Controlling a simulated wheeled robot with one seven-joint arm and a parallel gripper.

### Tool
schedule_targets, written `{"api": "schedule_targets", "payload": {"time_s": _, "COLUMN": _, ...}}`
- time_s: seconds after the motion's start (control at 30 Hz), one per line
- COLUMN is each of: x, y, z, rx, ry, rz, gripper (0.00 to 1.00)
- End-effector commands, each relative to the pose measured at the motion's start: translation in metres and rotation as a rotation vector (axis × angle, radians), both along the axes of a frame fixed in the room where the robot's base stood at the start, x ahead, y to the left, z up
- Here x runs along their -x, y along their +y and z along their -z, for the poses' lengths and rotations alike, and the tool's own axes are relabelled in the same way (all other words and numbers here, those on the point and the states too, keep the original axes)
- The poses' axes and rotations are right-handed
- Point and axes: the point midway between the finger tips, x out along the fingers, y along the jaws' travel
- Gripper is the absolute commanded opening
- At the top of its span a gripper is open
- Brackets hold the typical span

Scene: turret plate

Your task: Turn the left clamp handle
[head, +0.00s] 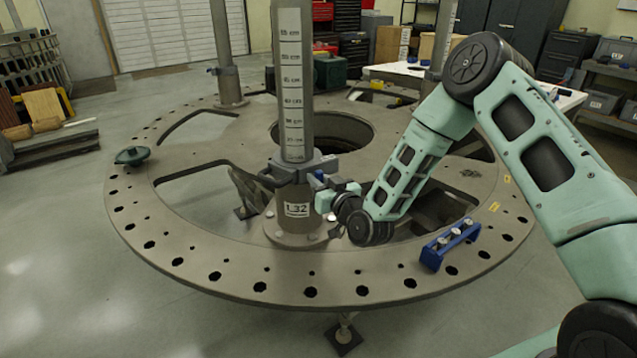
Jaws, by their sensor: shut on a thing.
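A grey clamp collar (298,166) sits around the front upright post (293,90), which has a centimetre scale and stands on the large round turret plate (150,215). A dark clamp handle (268,180) juts from the collar's left side. My gripper (321,181) comes in from the right, at the collar's right front. It is shut on a small part there, seemingly a clamp handle; the jaws are small in view and largely hide it. Below the collar, the post base carries a label reading "1.32" (297,210).
A blue bracket (449,243) lies on the plate's front right rim, and a dark green knob-like part (132,156) on its left rim. Another clamped post (225,60) stands behind left. The plate has large openings and holes. Open floor (60,270) lies at left.

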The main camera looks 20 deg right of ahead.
Motion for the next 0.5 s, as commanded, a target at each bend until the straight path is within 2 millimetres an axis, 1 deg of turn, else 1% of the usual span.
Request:
{"api": "schedule_targets", "payload": {"time_s": 0.17, "x": -0.0006, "y": -0.0014, "z": 0.0038, "rx": -0.115, "ry": 0.026, "rz": 0.001, "gripper": 0.00}}
{"api": "schedule_targets", "payload": {"time_s": 0.5, "x": -0.0009, "y": -0.0034, "z": 0.0049, "rx": -0.423, "ry": 0.102, "rz": 0.002, "gripper": 0.00}}
